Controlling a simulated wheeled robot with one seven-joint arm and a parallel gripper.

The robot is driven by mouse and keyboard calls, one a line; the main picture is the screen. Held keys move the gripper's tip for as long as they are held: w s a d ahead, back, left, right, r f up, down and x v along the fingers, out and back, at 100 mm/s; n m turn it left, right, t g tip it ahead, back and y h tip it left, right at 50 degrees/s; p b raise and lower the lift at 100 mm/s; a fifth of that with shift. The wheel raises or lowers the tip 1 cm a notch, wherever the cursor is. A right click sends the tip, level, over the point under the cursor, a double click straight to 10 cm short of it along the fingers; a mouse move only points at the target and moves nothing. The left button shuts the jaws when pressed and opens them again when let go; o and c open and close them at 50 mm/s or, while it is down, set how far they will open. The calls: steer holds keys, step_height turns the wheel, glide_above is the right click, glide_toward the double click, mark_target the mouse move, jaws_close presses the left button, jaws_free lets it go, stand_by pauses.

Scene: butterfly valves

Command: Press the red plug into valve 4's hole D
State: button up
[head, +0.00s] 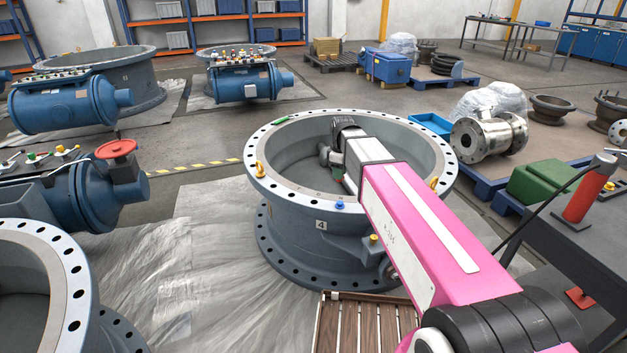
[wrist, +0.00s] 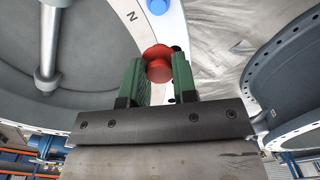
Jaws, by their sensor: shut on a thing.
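Hole D's marking is not readable, and the plug's lower end is hidden.
Yellow lifting eyes (head: 259,169) stand on the flange, and a green plug (head: 278,121) sits on its far left. A wooden slatted pallet (head: 350,325) lies in front. A grey table with a red cylinder (head: 588,190) stands right. Plastic-covered floor (head: 205,260) is clear to the left.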

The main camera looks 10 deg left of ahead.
steer(key=w+a+f+n, duration=0.1)
steer(key=a+f+n, duration=0.4)
steer(key=a+f, duration=0.4)
steer(key=shift+a+f+n, duration=0.25)
steer(key=shift+f+n, duration=0.05)
steer(key=shift+f, duration=0.7)
steer(key=shift+w+f, duration=0.1)
steer(key=shift+f, duration=1.15)
stand_by(1.5)
steer(key=o, duration=1.5)
steer(key=shift+r, duration=3)
